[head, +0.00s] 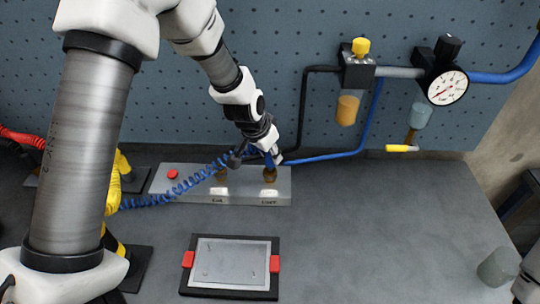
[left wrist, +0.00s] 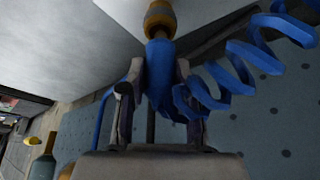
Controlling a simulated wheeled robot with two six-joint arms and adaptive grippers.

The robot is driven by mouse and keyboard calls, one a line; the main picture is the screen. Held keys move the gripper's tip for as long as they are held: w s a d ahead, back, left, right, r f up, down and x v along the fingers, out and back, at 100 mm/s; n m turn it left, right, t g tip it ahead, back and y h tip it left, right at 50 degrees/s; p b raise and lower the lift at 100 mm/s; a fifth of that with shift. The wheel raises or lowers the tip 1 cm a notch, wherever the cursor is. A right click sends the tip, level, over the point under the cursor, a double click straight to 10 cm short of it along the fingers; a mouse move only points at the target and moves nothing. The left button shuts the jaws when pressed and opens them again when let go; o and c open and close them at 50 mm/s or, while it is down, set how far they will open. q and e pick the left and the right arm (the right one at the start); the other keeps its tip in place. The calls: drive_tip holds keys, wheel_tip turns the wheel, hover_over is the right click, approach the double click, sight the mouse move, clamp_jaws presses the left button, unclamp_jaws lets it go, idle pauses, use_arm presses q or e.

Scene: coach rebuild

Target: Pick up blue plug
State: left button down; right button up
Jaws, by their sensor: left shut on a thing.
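The blue plug (head: 268,160) stands upright at the right brass fitting (head: 269,175) of a grey block. In the left wrist view the blue plug (left wrist: 160,65) meets the brass fitting (left wrist: 160,20), with no clear gap. My left gripper (head: 266,150) comes down from above and is shut on the plug. In the left wrist view its fingers (left wrist: 158,85) lie on either side of the plug. A coiled blue hose (head: 180,188) runs from the gripper area to the left. My right gripper is not in view.
The grey block (head: 160,184) has a red button (head: 173,174) and a second brass fitting partly behind the hose. A framed plate (head: 232,264) with red clips lies in front. A gauge (head: 447,87) and filter hang on the pegboard.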

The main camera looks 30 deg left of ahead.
use_arm(q)
drive_tip(key=shift+r, duration=0.95)
drive_tip(key=s+d+b, duration=0.6)
drive_tip(key=s+b, duration=0.6)
drive_tip(key=s, duration=0.1)
wheel_tip(320, 180, up, 6)
drive_tip(key=s+d+p, duration=0.1)
drive_tip(key=p, duration=0.7)
drive_tip(key=shift+s, duration=0.35)
drive_tip(key=shift+f, duration=0.1)
